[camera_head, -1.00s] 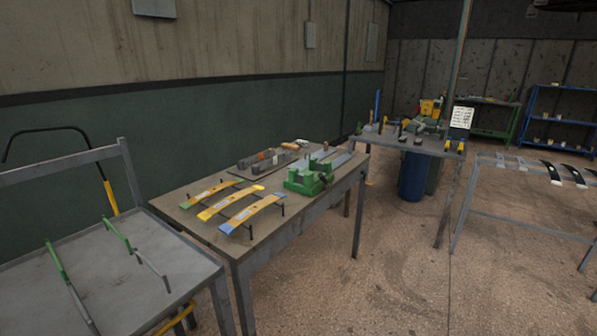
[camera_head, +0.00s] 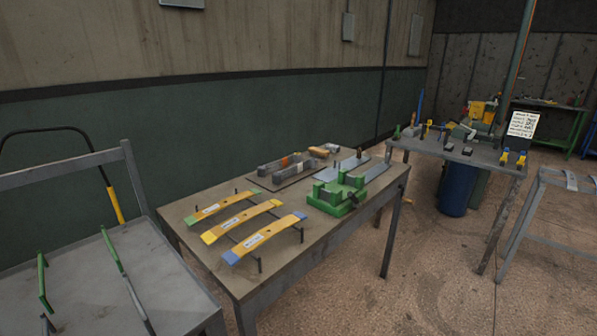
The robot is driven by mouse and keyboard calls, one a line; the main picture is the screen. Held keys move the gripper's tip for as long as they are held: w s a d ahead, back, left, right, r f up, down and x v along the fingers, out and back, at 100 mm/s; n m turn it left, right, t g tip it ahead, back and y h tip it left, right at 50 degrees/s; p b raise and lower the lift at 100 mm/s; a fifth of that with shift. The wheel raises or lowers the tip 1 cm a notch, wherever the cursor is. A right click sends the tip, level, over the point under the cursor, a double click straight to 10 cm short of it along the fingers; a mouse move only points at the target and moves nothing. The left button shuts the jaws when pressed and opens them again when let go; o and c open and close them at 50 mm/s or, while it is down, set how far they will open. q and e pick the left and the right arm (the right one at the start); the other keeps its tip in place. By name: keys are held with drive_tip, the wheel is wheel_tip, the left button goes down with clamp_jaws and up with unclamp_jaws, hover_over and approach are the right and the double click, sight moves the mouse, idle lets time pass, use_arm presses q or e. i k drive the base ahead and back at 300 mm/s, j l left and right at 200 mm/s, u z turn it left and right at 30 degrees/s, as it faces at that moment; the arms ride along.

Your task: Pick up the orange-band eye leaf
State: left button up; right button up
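Three curved yellow leaves lie side by side on a rack on the near table. The far one (camera_head: 222,207) has green ends, the middle one (camera_head: 240,222) has yellow-orange ends, and the near one (camera_head: 262,238) has blue ends. Each carries a pale label. A small orange patch (camera_head: 284,161) shows on the grey parts on a dark tray behind them. I cannot tell which of these is the orange-band eye leaf, as no eye is clear at this size. Neither of my grippers shows in this view.
A green vise (camera_head: 338,195) stands on the same table (camera_head: 215,262), right of the leaves. A grey cart (camera_head: 85,285) with green-tipped bars is at the left. Another workbench (camera_head: 455,152) with tools and a blue barrel (camera_head: 457,189) stands behind right. Open floor lies to the right.

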sight(296, 158)
drive_tip(key=i+l, duration=0.15)
drive_tip(key=l, duration=0.25)
drive_tip(key=i+l, duration=0.1)
drive_tip(key=l, duration=0.25)
drive_tip(key=i+l, duration=0.15)
drive_tip(key=l, duration=0.25)
drive_tip(key=i+l, duration=0.15)
drive_tip(key=l, duration=0.25)
drive_tip(key=i+l, duration=0.15)
drive_tip(key=l, duration=0.25)
drive_tip(key=i+l+u, duration=0.1)
drive_tip(key=l, duration=0.25)
drive_tip(key=i+l, duration=0.15)
drive_tip(key=l, duration=0.25)
